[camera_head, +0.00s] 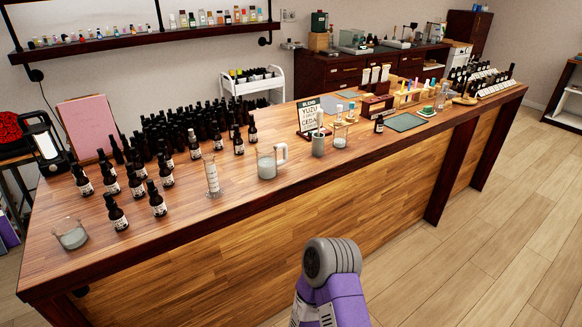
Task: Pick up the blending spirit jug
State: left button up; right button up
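A clear glass jug (267,163) with a handle on its right side stands upright on the wooden counter, near its front edge at about the middle of the picture. It holds a pale liquid. It is likely the blending spirit jug, though I can read no label on it. A clear beaker (70,235) with pale liquid stands at the counter's near left end. Neither of my grippers shows. Only a purple and grey link of my own arm rises at the bottom centre, in front of the counter and apart from the jug.
A graduated cylinder (212,180) stands left of the jug. A grey metal cup (318,144) and a sign (309,117) stand to its right. Several dark dropper bottles crowd the counter behind and left. The wooden counter (235,205) is bare in front of the jug.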

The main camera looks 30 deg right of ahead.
aim_at(267, 164)
jog(key=z, duration=0.5)
jog(key=k, duration=1.1)
jog(key=z, duration=1.2)
jog(key=i, duration=1.05)
jog(key=u, duration=0.45)
jog(key=i, duration=0.95)
jog(key=u, duration=0.8)
